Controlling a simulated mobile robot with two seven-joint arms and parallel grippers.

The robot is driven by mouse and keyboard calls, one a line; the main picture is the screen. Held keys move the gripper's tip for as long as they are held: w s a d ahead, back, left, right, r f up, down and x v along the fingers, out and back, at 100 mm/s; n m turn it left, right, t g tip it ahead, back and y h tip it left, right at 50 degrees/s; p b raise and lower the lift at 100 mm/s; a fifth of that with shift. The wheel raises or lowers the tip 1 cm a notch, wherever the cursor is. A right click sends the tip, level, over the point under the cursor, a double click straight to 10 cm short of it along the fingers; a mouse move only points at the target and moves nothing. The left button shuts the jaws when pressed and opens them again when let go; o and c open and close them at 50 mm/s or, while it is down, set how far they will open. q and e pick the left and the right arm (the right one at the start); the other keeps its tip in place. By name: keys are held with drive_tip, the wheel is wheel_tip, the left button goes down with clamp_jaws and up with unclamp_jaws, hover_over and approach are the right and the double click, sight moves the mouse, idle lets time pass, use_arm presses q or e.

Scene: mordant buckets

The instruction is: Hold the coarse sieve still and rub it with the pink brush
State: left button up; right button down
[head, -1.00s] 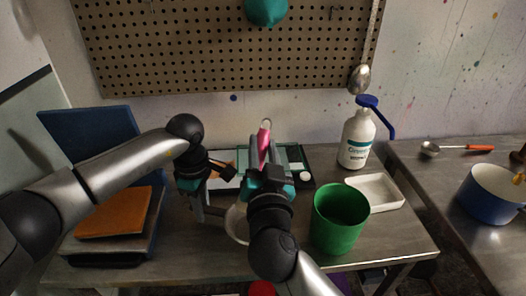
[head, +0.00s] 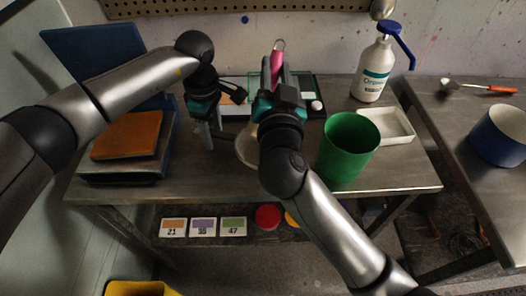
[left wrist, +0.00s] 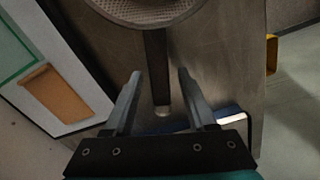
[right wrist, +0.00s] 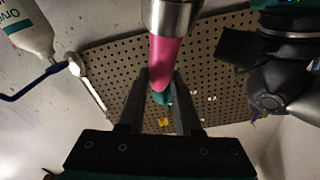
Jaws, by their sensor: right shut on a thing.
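The coarse sieve (head: 244,150) lies on the metal table, partly hidden behind my right arm. In the left wrist view its round mesh (left wrist: 145,8) is at the top, and its dark handle (left wrist: 156,65) runs down between my left fingers. My left gripper (head: 212,143) is open, with a gap on each side of the handle; its fingers also show in the left wrist view (left wrist: 160,95). My right gripper (head: 274,70) is shut on the pink brush (head: 277,62) above the table's back. The brush's pink handle (right wrist: 166,58) and metal collar show in the right wrist view; its bristles do not.
A green bucket (head: 348,150) stands right of my right arm, near a white tray (head: 398,139) and a pump bottle (head: 373,72). Orange and blue books (head: 127,137) lie at left. A tray with green lining (head: 310,83) is behind the grippers. A blue pot (head: 497,137) stands far right.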

use_arm(q)
drive_tip(key=shift+o, duration=0.2)
wheel_tip(320, 180, up, 12)
idle(0.5)
drive_tip(key=shift+r, duration=0.15)
